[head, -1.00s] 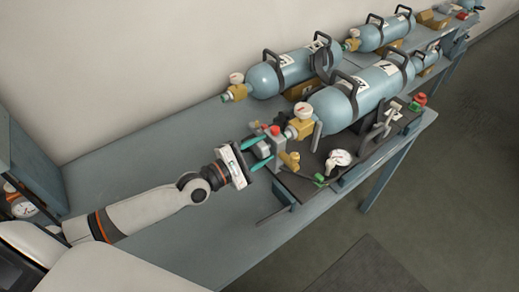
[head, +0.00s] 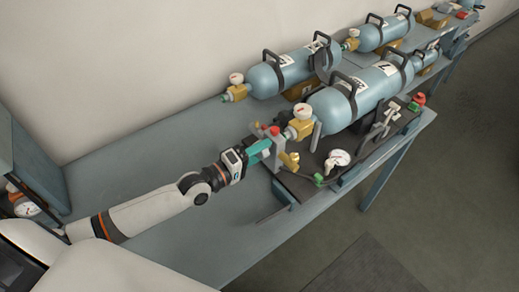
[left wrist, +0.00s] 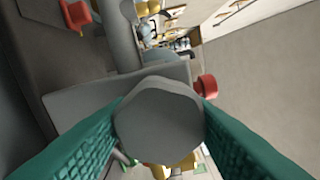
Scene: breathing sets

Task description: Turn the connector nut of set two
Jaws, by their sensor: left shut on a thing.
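My left gripper (head: 266,148) is at the near end of the front breathing set, with its teal fingers shut on the grey connector nut. In the left wrist view the six-sided nut (left wrist: 158,122) sits between the two fingers, its flat face towards me. In the head view the fingers hide the nut. The front set has a blue cylinder (head: 345,104) with black handles, a brass valve block (head: 298,128) and a grey bracket (head: 277,158) by the nut. The numeral on its label is hard to read. My right gripper is out of view.
A round gauge (head: 338,158), a brass fitting (head: 291,161) and hoses lie on the front set's dark base. Red knobs (left wrist: 207,86) are close to the nut. The bench (head: 130,170) is clear at left.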

